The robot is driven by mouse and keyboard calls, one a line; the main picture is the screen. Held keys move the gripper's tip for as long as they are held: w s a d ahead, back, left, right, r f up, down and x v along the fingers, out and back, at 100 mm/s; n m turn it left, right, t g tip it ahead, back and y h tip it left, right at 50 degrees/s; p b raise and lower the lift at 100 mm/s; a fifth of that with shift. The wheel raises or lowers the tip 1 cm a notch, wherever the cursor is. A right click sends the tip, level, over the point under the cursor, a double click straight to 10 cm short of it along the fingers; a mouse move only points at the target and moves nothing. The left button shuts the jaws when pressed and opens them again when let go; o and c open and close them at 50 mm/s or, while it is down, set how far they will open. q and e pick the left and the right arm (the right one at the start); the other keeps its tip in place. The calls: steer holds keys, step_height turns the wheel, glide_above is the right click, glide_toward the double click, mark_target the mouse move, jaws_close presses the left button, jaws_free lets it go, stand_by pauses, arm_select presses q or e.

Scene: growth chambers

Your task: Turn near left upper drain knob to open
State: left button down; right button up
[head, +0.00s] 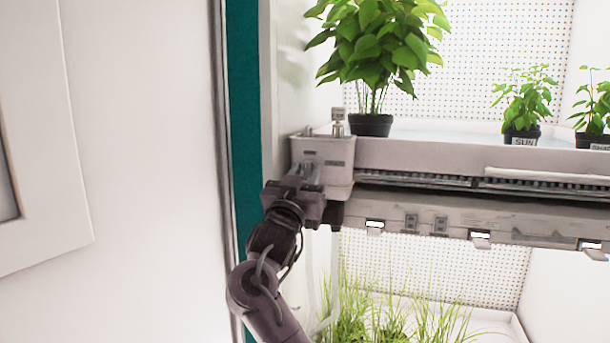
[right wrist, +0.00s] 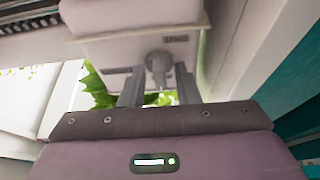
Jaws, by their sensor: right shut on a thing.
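The near left upper drain box (head: 325,155) is a pale grey block at the left front corner of the upper shelf. It also shows at the top of the right wrist view (right wrist: 135,50). On its underside or face there is a grey drain knob (right wrist: 158,64). My right gripper (head: 309,174) reaches up to the box from below. In the right wrist view its two fingers (right wrist: 158,88) stand on either side of the knob, shut on it. In the head view the gripper hides the knob. My left gripper is not in view.
A large leafy potted plant (head: 371,125) stands on the upper shelf behind the box. Smaller labelled pots (head: 521,136) stand farther right. Grass-like plants (head: 420,318) fill the chamber below. A teal post (head: 246,130) and a white wall (head: 150,180) lie left.

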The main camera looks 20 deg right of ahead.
steer(key=o, duration=0.6)
